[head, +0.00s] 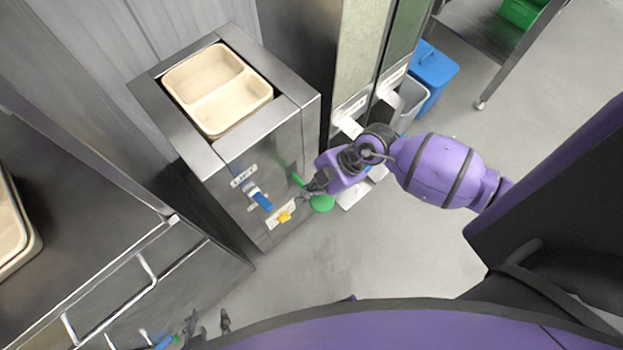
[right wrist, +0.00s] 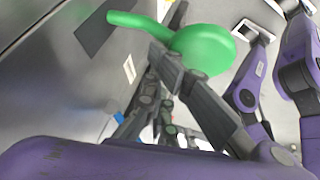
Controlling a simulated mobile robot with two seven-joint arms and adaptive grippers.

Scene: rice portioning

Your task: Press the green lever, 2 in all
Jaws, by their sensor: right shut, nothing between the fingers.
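The green lever (head: 321,203) sticks out from the front of a steel rice machine (head: 240,170) and has a round, flat end. My right gripper (head: 306,189) is shut and empty, right at the lever, and hides its middle part. In the right wrist view, the green lever (right wrist: 205,48) lies across the top, just beyond the dark fingers (right wrist: 172,62). I cannot tell whether they touch. My left gripper (head: 208,321) shows at the bottom of the head view, far from the lever, with its fingers apart and nothing visible between them.
Cream pans (head: 168,84) are set in the machine's top. Grey and blue bins (head: 432,68) stand behind. A steel counter (head: 60,240) is at left. The floor in front is clear.

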